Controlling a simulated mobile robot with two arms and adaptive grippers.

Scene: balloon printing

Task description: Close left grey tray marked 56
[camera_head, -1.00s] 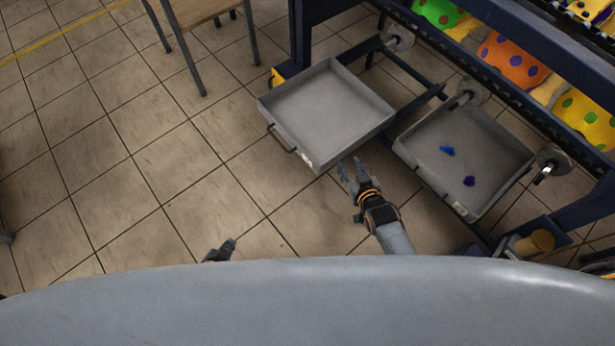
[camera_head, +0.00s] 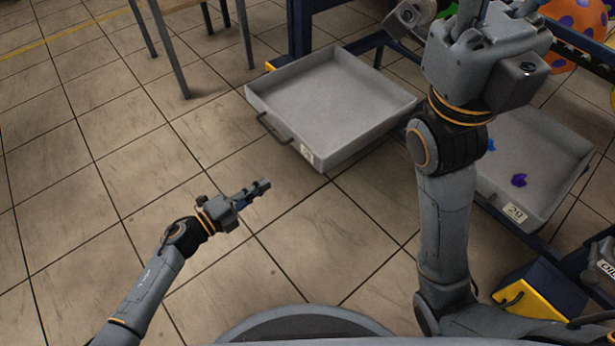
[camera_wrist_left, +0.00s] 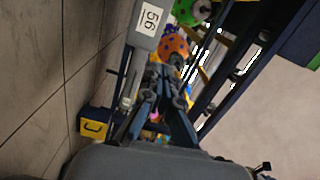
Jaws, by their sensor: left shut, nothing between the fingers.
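The left grey tray (camera_head: 330,92) is pulled out from the dark blue frame and looks empty. Its handle (camera_head: 272,128) and a small label (camera_head: 307,153) are on its near-left front. In the left wrist view the tray's front (camera_wrist_left: 147,35) reads 56. My left gripper (camera_head: 262,187) is shut and empty, in front of the tray, below its handle and apart from it. Its fingers show in the left wrist view (camera_wrist_left: 166,85). My right gripper (camera_head: 500,8) is at the top edge, its fingertips cut off, so I cannot tell its state.
A second grey tray (camera_head: 550,150), marked 29, is partly hidden by my right arm. It holds a purple piece (camera_head: 519,180) and a blue piece. A yellow-fronted box (camera_head: 525,302) is at lower right. A table (camera_head: 180,8) stands at upper left. The tiled floor at left is clear.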

